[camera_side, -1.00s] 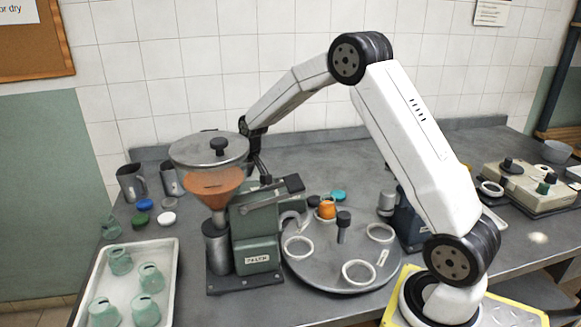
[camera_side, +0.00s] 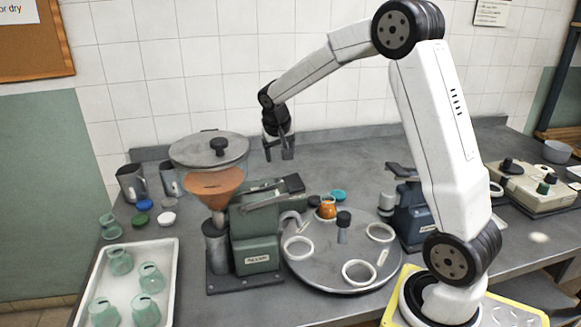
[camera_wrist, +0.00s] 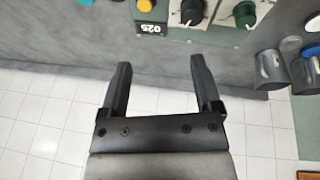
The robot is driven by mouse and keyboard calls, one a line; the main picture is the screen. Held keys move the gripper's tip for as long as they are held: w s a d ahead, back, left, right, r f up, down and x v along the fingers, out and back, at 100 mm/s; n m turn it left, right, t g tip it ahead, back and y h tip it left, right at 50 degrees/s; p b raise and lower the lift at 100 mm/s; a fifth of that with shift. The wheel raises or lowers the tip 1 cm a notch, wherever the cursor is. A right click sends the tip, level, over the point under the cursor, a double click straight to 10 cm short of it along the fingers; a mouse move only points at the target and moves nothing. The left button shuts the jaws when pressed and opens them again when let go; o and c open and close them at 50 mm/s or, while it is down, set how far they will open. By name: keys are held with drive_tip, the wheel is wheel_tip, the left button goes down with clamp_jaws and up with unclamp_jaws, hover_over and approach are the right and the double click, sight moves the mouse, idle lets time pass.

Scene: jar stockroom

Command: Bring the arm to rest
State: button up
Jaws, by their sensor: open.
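My gripper (camera_side: 280,152) hangs in the air above the back part of the bench, pointing down, right of the glass-lidded hopper. Its two fingers are apart with nothing between them. In the wrist view my gripper (camera_wrist: 160,82) also shows open and empty, with the grey bench and white wall tiles beyond the fingers. My arm is raised and bent at the elbow, clear of the things on the bench.
The green filling machine (camera_side: 255,240) with an orange funnel (camera_side: 213,183) stands left of the round turntable (camera_side: 325,278). An orange jar (camera_side: 327,208) stands on the turntable. A white tray (camera_side: 172,270) holds several green jars. Metal jugs (camera_side: 131,184) stand at the back left.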

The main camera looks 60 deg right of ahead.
drive_tip(key=s+d+r+m+g+h, duration=0.1)
drive_tip(key=s+m+g, duration=0.1)
drive_tip(key=s, duration=0.4)
drive_tip(key=s+a+f+m+g+y, duration=0.1)
drive_tip(key=s+a+f, duration=0.2)
drive_tip(key=s, duration=0.4)
drive_tip(key=s+a+f+m+g+y, duration=0.1)
drive_tip(key=s+a+f+g, duration=0.1)
drive_tip(key=s+a+f, duration=0.3)
drive_tip(key=w+a+f+n+t+y, duration=0.1)
drive_tip(key=a+n+t+y, duration=0.1)
drive_tip(key=a+n+t, duration=0.4)
drive_tip(key=shift+a+n+y, duration=0.3)
drive_tip(key=shift+a+n, duration=2.4)
drive_tip(key=shift+a, duration=0.85)
